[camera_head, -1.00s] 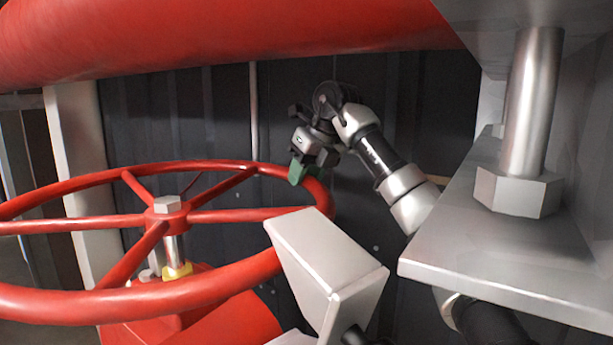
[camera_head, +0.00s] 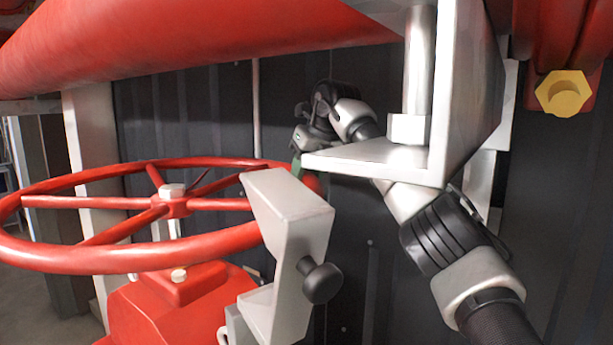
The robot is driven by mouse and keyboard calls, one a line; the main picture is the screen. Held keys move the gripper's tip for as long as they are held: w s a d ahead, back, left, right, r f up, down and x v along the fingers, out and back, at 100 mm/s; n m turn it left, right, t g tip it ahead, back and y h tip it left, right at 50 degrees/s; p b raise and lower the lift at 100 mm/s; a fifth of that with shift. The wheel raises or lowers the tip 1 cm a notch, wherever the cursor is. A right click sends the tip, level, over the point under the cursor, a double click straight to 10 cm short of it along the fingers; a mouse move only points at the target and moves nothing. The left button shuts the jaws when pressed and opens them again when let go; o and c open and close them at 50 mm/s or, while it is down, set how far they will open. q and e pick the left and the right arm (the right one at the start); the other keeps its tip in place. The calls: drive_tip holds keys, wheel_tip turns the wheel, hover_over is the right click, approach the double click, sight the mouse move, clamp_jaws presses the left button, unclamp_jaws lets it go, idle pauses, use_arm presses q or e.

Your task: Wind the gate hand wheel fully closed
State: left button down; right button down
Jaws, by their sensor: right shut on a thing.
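The red gate hand wheel (camera_head: 108,204) lies roughly level at the left, its spokes meeting at a hub with a pale hex nut (camera_head: 172,190). My right gripper (camera_head: 299,162) is at the far right part of the wheel's rim, shut on it. A grey bracket hides most of its fingers, and only a bit of green fingertip shows. My right arm comes in from the lower right, behind the bracket. My left gripper is not in view.
A grey angle bracket (camera_head: 455,100) with a bolt stands right of the wheel. A pale clamp piece (camera_head: 285,215) with a black knob (camera_head: 321,283) stands in front of the rim. A thick red pipe (camera_head: 200,45) crosses above. A yellow hex plug (camera_head: 565,92) is at the right.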

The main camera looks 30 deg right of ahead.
drive_tip(key=c, duration=1)
unclamp_jaws()
drive_tip(key=shift+s+f, duration=0.15)
drive_tip(key=shift+o, duration=1.1)
drive_tip(key=shift+s, duration=0.1)
drive_tip(key=shift+s+r, duration=0.1)
drive_tip(key=shift+r, duration=0.1)
drive_tip(key=shift+s+d+r, duration=0.1)
drive_tip(key=shift+r, duration=0.45)
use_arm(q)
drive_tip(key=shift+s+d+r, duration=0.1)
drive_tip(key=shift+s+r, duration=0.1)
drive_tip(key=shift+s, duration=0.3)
use_arm(e)
drive_tip(key=v, duration=0.9)
drive_tip(key=shift+s+r, duration=0.2)
drive_tip(key=shift+s, duration=0.1)
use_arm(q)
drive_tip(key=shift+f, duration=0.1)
